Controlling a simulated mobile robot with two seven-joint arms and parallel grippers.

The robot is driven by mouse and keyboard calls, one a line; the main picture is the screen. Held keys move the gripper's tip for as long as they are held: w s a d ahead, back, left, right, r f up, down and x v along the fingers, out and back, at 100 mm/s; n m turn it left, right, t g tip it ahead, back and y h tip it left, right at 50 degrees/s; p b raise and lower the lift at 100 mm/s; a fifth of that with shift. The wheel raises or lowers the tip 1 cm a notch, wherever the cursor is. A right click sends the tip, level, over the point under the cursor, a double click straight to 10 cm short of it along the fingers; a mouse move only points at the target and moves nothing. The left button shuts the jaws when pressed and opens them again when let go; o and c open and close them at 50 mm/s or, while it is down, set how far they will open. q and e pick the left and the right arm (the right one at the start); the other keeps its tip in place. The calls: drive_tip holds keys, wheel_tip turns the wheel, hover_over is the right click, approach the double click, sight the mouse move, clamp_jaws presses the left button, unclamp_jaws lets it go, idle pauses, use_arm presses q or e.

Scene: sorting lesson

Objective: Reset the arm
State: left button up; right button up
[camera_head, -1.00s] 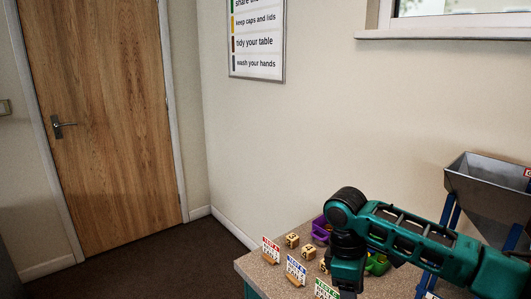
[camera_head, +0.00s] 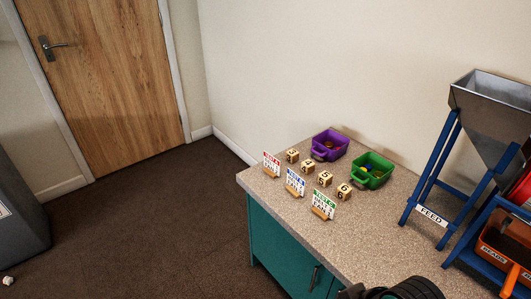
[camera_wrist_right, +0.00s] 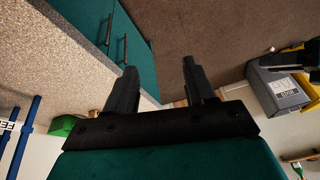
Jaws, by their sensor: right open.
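My right gripper (camera_wrist_right: 158,80) is open in the right wrist view, its two dark fingers apart with nothing between them. It hangs near the teal cabinet front (camera_wrist_right: 100,25) and the speckled counter edge. In the head view only a dark piece of my arm shows at the bottom edge, right of the cabinet; the gripper itself is out of that picture.
The counter (camera_head: 375,235) holds a purple bin (camera_head: 330,145), a green bin (camera_head: 370,171), several wooden number blocks (camera_head: 325,178) and three small cards (camera_head: 295,181). A blue-framed feed hopper (camera_head: 490,110) stands right. The brown floor (camera_head: 170,220) is open left.

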drive_tip(key=s+d+m+h, duration=0.25)
drive_tip(key=s+d, duration=0.25)
drive_tip(key=d, duration=0.3)
drive_tip(key=w+a+f+t+y, duration=0.2)
drive_tip(key=w+a+f+t, duration=0.1)
drive_tip(key=w+f+t, duration=0.4)
drive_tip(key=shift+a+f+t, duration=0.3)
drive_tip(key=shift+f, duration=0.45)
drive_tip(key=shift+d, duration=0.1)
